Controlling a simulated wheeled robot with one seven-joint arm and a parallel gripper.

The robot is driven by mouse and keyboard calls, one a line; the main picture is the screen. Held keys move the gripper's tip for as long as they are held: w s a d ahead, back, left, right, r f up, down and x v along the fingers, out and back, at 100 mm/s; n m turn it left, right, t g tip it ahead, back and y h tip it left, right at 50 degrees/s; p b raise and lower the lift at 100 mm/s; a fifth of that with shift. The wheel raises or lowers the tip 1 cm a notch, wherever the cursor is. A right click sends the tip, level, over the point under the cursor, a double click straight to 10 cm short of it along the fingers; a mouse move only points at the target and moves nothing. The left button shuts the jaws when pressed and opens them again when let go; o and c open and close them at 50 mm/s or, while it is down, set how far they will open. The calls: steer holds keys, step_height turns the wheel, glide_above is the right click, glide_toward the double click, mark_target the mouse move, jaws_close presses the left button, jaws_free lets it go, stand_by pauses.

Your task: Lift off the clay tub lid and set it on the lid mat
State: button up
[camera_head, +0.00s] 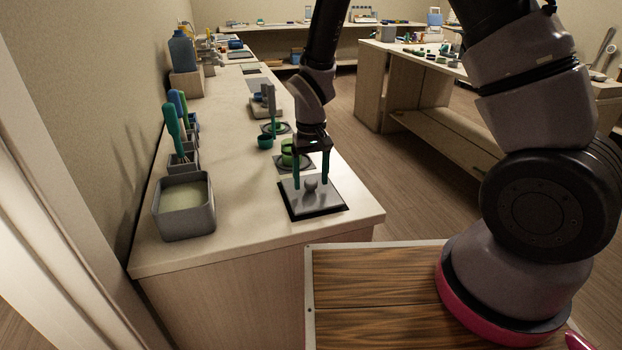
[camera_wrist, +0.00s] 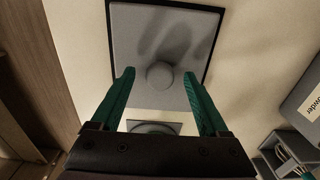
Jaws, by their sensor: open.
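A flat grey square lid (camera_head: 297,203) with a round knob lies on a thin black square mat (camera_head: 318,216) near the counter's front end. The lid and its knob also show in the wrist view (camera_wrist: 160,75), with the black edge (camera_wrist: 212,50) around the plate. I take these for the clay tub lid and lid mat. My gripper (camera_head: 310,184) points down over the lid, open and empty, its two green fingers on either side of the knob; contact cannot be told. In the wrist view my gripper (camera_wrist: 160,75) frames the knob. A green round container (camera_head: 287,153) stands just behind.
The counter between tub and mat is clear.

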steer(key=shift+r, duration=3.8)
step_height(320, 180, up, 11)
steer(key=shift+d, duration=0.1)
steer(key=s+d+r+m+t+y, duration=0.2)
steer(key=s+d+r+m+t, duration=0.15)
steer(key=d+r, duration=1)
steer(key=s+d+r+m+t, duration=0.3)
steer(key=s+d+r+m, duration=0.1)
steer(key=s+d, duration=0.4)
steer(key=shift+s+d+r+t, duration=0.25)
steer(key=shift+s+d+t, duration=0.1)
steer(key=shift+d, duration=0.2)
